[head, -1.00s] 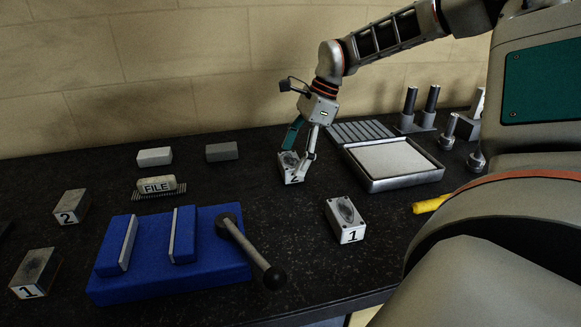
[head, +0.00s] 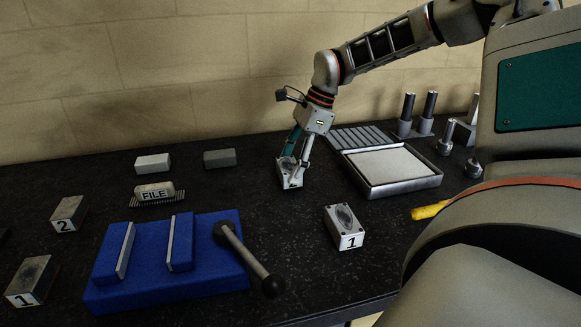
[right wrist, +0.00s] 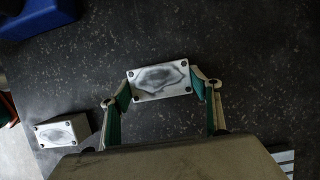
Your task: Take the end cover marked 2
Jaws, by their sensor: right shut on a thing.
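A small grey block-shaped end cover (head: 287,181) stands on the dark bench left of the shallow tray, with a dark smudge and corner screws on its top. My right gripper (head: 290,172) reaches down from above and is shut on it. In the right wrist view the cover (right wrist: 160,80) sits between the two green-padded fingertips (right wrist: 161,86). A finger hides its number now; a 2 showed there earlier. I cannot tell any gap beneath it. A similar cover marked 1 (head: 344,222) stands apart, nearer the front. My left gripper is not in view.
A blue vise (head: 205,280) with a lever stands front left. Blocks marked 2 (head: 68,212) and 1 (head: 32,280) lie at far left. The tray (head: 405,186) and upright metal pins stand right.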

